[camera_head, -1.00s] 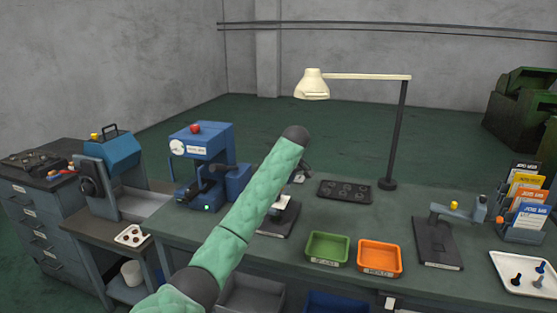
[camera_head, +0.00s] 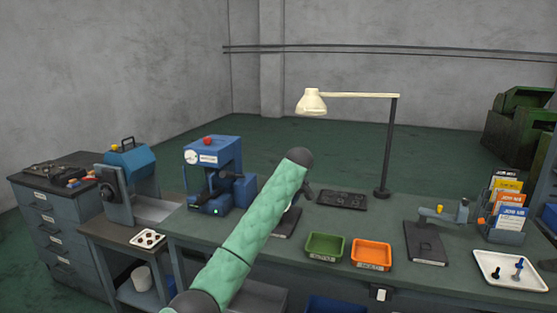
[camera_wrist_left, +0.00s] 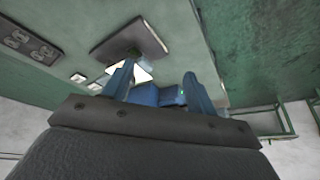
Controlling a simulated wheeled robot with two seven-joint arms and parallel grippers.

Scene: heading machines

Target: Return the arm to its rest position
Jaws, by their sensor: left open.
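My left arm (camera_head: 253,232), in a green padded sleeve, reaches up over the bench from the lower left in the head view. Its dark wrist joint is at the top, and my left gripper is mostly hidden behind it. In the left wrist view my left gripper (camera_wrist_left: 157,85) has its two blue fingers apart. Nothing is seen held between them. A dark plate with a pale part (camera_wrist_left: 130,45) shows beyond the fingers, seen at a steep tilt. My right gripper is in neither view.
On the bench (camera_head: 350,219) stand a blue machine (camera_head: 214,163), a lamp (camera_head: 391,150), a green bin (camera_head: 325,245), an orange bin (camera_head: 371,254), a dark-based stand (camera_head: 425,243) and a white bolt tray (camera_head: 510,283).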

